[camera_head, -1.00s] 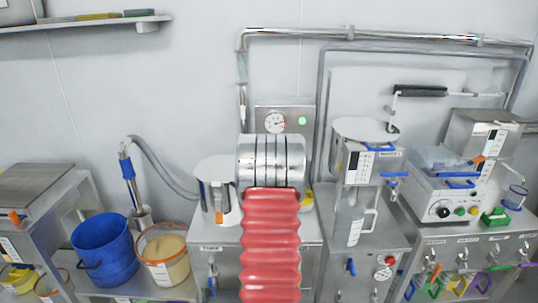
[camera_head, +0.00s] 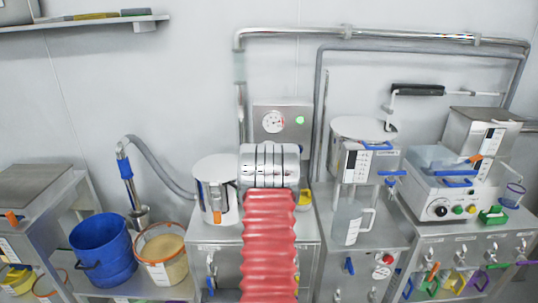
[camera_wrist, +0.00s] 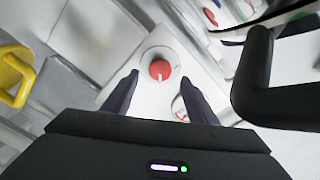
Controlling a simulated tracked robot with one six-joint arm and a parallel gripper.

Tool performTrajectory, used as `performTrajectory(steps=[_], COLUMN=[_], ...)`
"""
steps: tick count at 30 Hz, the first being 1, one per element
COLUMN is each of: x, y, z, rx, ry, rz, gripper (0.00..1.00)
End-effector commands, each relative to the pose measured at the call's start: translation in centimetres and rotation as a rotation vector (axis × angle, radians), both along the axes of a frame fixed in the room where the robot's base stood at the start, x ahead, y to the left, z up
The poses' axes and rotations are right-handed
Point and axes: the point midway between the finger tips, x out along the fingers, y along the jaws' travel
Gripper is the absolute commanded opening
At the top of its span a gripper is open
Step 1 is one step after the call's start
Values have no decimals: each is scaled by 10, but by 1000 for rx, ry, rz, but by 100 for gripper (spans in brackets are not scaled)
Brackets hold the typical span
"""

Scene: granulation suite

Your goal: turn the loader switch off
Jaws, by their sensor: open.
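A round red knob (camera_wrist: 159,70) with a pale pointer mark sits on a white plate in the wrist view. I take it for the loader switch; no label on it can be read. My gripper (camera_wrist: 160,79) is open and empty, with one dark finger on each side of the knob. Whether the fingertips touch it or stay above it, I cannot tell. In the head view my arm, with its red bellows, hides the gripper and whatever is right in front of it. Another red knob (camera_head: 388,259) shows on the cabinet to the right there.
A yellow handle (camera_wrist: 14,78) lies left of the gripper in the wrist view. In the head view, a steel pot (camera_head: 216,190) stands just left of my arm and a clear jug (camera_head: 347,222) stands right. A gauge panel (camera_head: 283,122) is on the wall behind.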

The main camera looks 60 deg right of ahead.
Motion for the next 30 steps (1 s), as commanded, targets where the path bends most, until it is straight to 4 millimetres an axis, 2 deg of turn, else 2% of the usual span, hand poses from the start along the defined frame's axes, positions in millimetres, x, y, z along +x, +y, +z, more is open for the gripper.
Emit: performTrajectory(steps=[15, 28, 30], x=[24, 25, 25], y=[-48, -54, -54], z=[-1, 0, 0], rx=[1, 1, 0], ry=[1, 0, 0], rz=[-1, -2, -3], gripper=[53, 53, 48])
